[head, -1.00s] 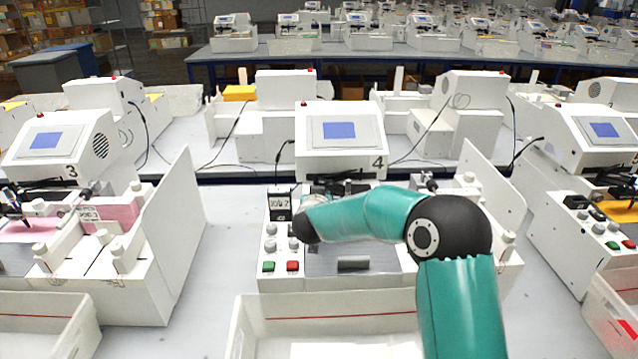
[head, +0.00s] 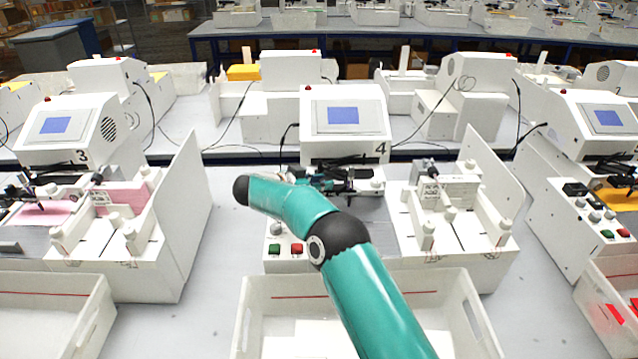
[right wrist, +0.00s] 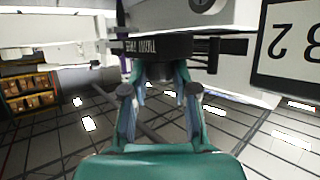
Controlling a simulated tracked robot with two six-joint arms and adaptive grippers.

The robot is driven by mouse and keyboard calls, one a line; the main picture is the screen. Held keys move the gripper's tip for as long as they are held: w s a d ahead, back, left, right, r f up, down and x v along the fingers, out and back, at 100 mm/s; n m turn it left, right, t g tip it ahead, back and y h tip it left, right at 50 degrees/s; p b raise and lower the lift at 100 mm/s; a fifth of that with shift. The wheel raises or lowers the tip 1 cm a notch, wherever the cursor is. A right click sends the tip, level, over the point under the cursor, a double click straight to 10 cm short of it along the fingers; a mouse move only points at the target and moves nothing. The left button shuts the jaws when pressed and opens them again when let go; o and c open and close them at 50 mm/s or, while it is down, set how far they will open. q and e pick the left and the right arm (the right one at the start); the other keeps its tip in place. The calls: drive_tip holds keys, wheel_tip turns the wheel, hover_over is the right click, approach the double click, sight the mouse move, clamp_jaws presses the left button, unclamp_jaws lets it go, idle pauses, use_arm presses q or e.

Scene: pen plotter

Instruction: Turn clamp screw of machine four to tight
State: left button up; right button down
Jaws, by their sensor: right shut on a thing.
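Machine four (head: 344,110) stands in the middle of the head view, with a blue screen and a "4" on its front. Its dark pen carriage (head: 348,176) lies below the screen. My right gripper (head: 318,181) is at the left part of this carriage, largely hidden behind my teal forearm. In the right wrist view my right gripper (right wrist: 164,76) has both fingers shut on a small dark part, which I take as the clamp screw (right wrist: 163,84). It sits under a black block (right wrist: 152,47) with blurred white lettering. The screw's turn position cannot be read. My left gripper is not in view.
A white bin (head: 262,318) stands in front of machine four. Green (head: 274,249) and red (head: 297,249) buttons are on its left front, close to my arm. Machine three (head: 65,130) stands to the left.

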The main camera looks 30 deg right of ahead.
drive_tip(key=shift+w+a+r+m+g, duration=0.1)
drive_tip(key=shift+w+r+m+g, duration=0.15)
drive_tip(key=shift+m+g, duration=0.4)
idle(0.3)
drive_tip(key=c, duration=1)
unclamp_jaws()
drive_tip(key=shift+f, duration=0.1)
drive_tip(key=shift+o, duration=0.5)
drive_tip(key=shift+f, duration=0.1)
drive_tip(key=v, duration=0.7)
drive_tip(key=shift+a, duration=0.25)
